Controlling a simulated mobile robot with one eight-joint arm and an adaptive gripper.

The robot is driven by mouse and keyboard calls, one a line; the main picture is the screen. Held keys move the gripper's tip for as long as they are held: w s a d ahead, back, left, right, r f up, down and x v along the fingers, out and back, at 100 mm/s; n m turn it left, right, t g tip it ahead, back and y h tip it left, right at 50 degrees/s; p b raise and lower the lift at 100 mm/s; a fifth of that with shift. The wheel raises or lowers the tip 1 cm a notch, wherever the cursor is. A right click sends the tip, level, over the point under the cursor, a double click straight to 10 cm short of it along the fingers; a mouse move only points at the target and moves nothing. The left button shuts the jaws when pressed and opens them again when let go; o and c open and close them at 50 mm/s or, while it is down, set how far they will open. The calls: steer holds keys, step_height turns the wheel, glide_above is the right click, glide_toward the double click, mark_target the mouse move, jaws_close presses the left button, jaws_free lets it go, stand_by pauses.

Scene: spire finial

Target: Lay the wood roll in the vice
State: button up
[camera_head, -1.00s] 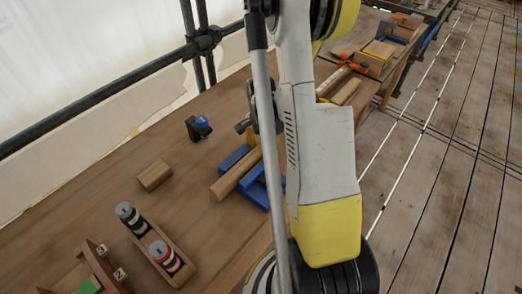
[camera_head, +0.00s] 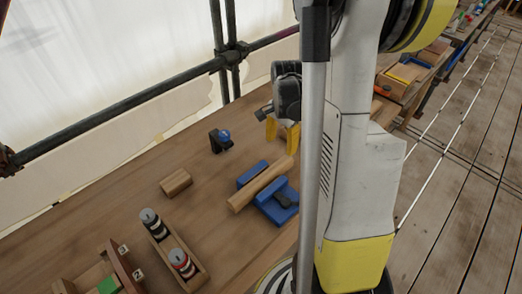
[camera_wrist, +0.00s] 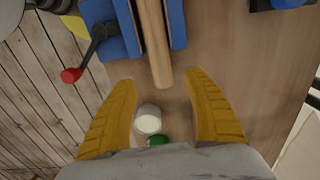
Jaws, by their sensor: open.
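The wood roll (camera_head: 260,184) is a long pale wooden bar lying between the two blue jaws of the vice (camera_head: 279,207) on the bench. In the wrist view, the roll (camera_wrist: 155,45) runs between the blue vice (camera_wrist: 112,22) jaws, with one end sticking out toward my fingers. My gripper (camera_head: 284,131) has yellow fingers and is open and empty, just beyond the roll's far end in the head view. In the wrist view, my gripper (camera_wrist: 159,78) has its fingers spread on both sides of the roll's line, apart from it. My arm hides part of the bench.
A short wood block (camera_head: 176,182), a small black-and-blue device (camera_head: 221,140) and a wooden rack (camera_head: 199,277) with two capped cylinders stand on the bench. A white round thing (camera_wrist: 148,120) shows between my fingers. A dark rail (camera_head: 110,92) runs behind the bench.

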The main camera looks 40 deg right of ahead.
steer(key=s+a+r+n+t, duration=0.2)
steer(key=a+r+n, duration=0.6)
steer(key=a, duration=0.4)
steer(key=s+a+r+n+t, duration=0.3)
steer(key=a+r+n+t, duration=0.2)
steer(key=a, duration=0.8)
step_height(320, 180, up, 3)
steer(key=n, duration=0.4)
steer(key=shift+s+a+r, duration=0.15)
steer(key=shift+s+a, duration=0.1)
steer(key=shift+a, duration=0.05)
